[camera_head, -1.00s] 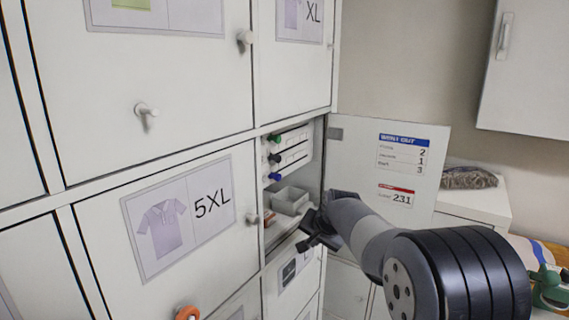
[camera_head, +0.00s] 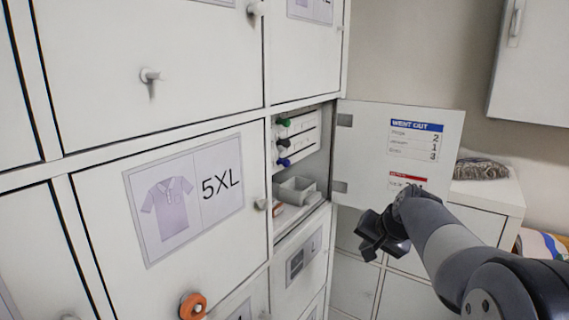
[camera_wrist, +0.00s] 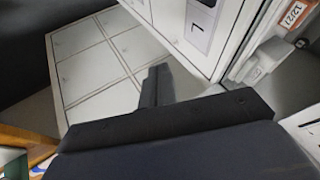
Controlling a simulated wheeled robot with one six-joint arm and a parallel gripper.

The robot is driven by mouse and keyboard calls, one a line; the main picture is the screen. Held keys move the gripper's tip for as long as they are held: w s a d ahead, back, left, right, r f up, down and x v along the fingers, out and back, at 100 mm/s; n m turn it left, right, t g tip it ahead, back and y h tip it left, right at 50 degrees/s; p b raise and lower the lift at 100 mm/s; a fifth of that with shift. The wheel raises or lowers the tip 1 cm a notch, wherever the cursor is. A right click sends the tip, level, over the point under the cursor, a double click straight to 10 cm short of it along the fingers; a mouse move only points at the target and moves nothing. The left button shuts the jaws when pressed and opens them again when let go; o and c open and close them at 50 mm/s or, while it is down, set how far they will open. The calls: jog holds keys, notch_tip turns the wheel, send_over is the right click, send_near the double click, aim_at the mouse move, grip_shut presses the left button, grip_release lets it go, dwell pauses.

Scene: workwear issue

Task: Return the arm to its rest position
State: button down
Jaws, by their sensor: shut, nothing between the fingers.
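My gripper (camera_head: 372,240) is dark grey and stands in front of the open cupboard door (camera_head: 398,140), to the right of the open compartment. It is shut and empty. In the wrist view its fingers (camera_wrist: 157,84) are together, with floor-level white fronts beyond them. My arm reaches in from the lower right of the head view.
The open compartment holds several binders or drawers with coloured ends (camera_head: 297,133) and a small grey tray (camera_head: 296,190). Closed cabinet doors with knobs fill the left, one marked 5XL (camera_head: 185,195).

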jog(key=s+d+b, duration=0.2)
jog(key=s+d, duration=0.6)
jog(key=d, duration=0.4)
jog(key=shift+b, duration=0.3)
jog(key=shift+s, duration=0.1)
